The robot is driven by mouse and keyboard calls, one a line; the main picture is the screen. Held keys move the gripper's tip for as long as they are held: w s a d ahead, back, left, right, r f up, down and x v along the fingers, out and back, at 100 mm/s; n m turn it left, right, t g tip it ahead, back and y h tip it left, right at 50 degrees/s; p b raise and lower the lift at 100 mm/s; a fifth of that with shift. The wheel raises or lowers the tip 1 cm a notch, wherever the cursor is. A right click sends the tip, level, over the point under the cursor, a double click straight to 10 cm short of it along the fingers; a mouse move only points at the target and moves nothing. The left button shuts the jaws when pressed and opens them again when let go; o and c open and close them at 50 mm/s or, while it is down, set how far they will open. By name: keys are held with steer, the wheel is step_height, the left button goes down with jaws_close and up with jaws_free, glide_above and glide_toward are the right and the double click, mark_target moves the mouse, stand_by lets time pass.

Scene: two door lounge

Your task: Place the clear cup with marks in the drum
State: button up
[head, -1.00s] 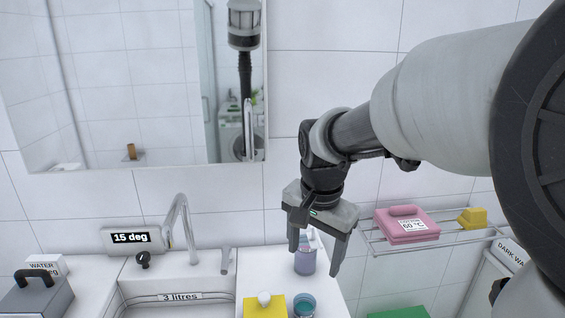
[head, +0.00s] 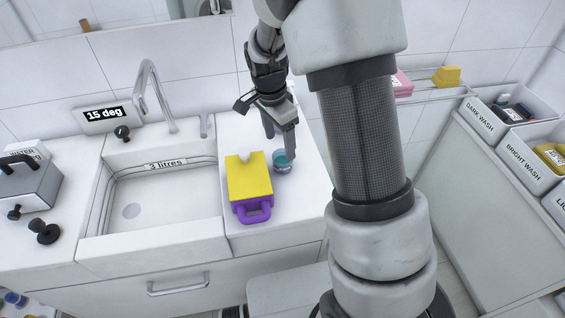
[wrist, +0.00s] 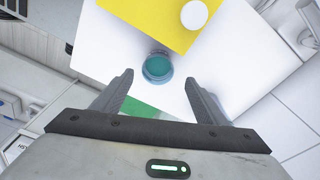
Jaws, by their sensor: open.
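A small clear cup with teal contents (head: 282,164) stands upright on the white counter, right of the yellow-topped purple box. It also shows from above in the wrist view (wrist: 157,68), centred just ahead of the fingertips; marks on it are too small to make out. My gripper (head: 280,146) is open and empty, its fingers pointing down close above and behind the cup. In the wrist view the fingers (wrist: 159,84) stand apart on either side of the cup's line, not closed on it. No drum shows in these frames.
The purple box with a yellow top (head: 249,178) stands close left of the cup. A sink (head: 160,195) with a tall tap (head: 157,95) lies further left. Wash bins (head: 500,118) are at the right. The counter's front right is clear.

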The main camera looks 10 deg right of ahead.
mark_target(283, 156)
steer(key=f, duration=0.4)
steer(key=d+f, duration=0.1)
steer(key=f, duration=0.2)
steer(key=shift+f, duration=0.1)
steer(key=shift+c, duration=0.5)
steer(key=c, duration=1.1)
steer(key=shift+r, duration=0.2)
steer(key=shift+s+d+r+n+t+y+p, duration=0.2)
steer(key=shift+s+r+n+p, duration=0.9)
steer(key=shift+r+n, duration=1.1)
steer(key=shift+s+d+r+n+t+y+p, duration=0.15)
steer(key=shift+s+r+n+p, duration=0.6)
steer(key=shift+r+n+p, duration=1.05)
steer(key=shift+s+d+r+n+t+y+p, duration=0.2)
steer(key=shift+s+r+n+p, duration=0.7)
steer(key=shift+r+n, duration=1.7)
